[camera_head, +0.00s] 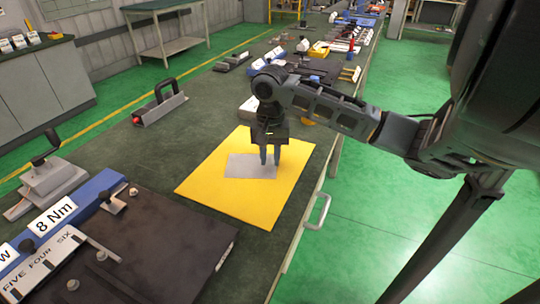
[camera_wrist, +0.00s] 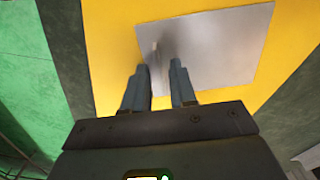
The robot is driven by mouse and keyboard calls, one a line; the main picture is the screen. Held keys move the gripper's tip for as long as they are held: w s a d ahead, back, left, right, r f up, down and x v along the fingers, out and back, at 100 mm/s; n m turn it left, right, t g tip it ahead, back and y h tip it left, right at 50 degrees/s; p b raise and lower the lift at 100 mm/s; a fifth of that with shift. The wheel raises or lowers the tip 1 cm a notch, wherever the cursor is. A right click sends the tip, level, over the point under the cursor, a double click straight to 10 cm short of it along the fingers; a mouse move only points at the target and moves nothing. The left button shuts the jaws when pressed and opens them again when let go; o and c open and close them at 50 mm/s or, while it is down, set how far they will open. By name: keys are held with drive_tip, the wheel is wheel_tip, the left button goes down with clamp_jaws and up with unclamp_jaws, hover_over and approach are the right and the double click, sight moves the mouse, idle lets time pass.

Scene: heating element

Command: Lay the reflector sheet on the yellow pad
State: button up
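The reflector sheet (camera_head: 243,167) is a thin, shiny grey rectangle. It lies flat on the yellow pad (camera_head: 208,183), inside the pad's edges as far as I can see. My gripper (camera_head: 270,162) points down over the right part of the sheet. In the wrist view, the two fingers (camera_wrist: 160,82) stand apart with a gap between them, and the sheet (camera_wrist: 225,45) shows beyond their tips. Dark and pale streaks on the sheet ahead of the fingers look like reflections. Whether the fingertips touch the sheet cannot be told.
The pad lies on a dark green bench. A black plate (camera_head: 150,245) and a blue "8 Nm" block (camera_head: 70,212) stand at the front left. A handled metal tool (camera_head: 160,104) is behind the pad. More tools crowd the far bench.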

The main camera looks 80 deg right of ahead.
wheel_tip(320, 180, up, 12)
drive_tip(key=shift+r+p, duration=0.15)
drive_tip(key=shift+p, duration=0.25)
idle(0.3)
